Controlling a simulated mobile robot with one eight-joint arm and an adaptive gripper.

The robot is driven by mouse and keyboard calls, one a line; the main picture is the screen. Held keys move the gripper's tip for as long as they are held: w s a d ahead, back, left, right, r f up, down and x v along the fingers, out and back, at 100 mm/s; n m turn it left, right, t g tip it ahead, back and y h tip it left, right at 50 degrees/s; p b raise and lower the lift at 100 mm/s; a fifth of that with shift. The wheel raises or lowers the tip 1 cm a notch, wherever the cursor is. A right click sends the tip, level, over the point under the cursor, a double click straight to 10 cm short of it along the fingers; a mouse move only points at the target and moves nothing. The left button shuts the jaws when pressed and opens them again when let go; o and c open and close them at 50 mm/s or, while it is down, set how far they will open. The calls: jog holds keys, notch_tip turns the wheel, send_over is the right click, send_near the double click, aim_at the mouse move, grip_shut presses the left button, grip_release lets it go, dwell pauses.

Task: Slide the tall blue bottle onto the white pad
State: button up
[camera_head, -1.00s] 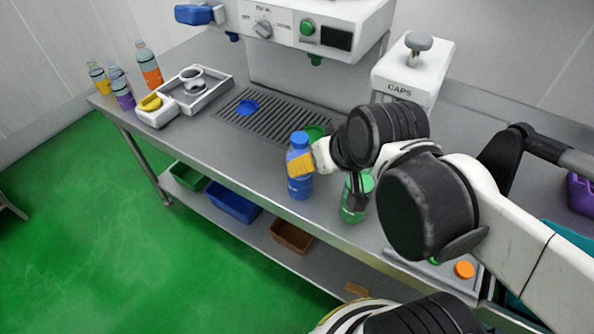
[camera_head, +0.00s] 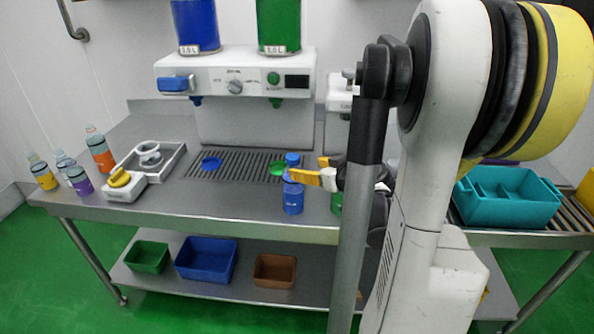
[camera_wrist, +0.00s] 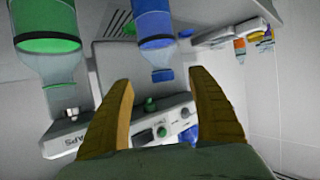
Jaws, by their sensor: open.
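The tall blue bottle (camera_head: 292,199) stands upright near the front edge of the steel table. In the wrist view, which is upside down, the blue bottle (camera_wrist: 155,28) shows just past the fingertips, between their lines. My gripper (camera_head: 298,176) has yellow fingers at the height of the bottle's neck, overlapping it from the right. In the wrist view my gripper (camera_wrist: 160,78) is open with nothing between its fingers; contact cannot be told. I cannot surely pick out the white pad; a white unit with a yellow knob (camera_head: 121,180) and a grey-white tray (camera_head: 172,165) are at left.
A green bottle (camera_wrist: 45,30) stands close beside the blue one, mostly hidden by my arm in the head view. A slotted grate (camera_head: 235,163) with blue and green discs lies behind. Several small bottles (camera_head: 100,150) stand at far left. The tabletop front-left of the blue bottle is clear.

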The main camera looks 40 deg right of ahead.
aim_at(296, 166)
jog(key=b+x, duration=0.2)
jog(key=x, duration=0.6)
jog(key=shift+w+a+f, duration=0.1)
jog(key=shift+w, duration=0.15)
grip_shut()
jog(key=shift+s, duration=0.1)
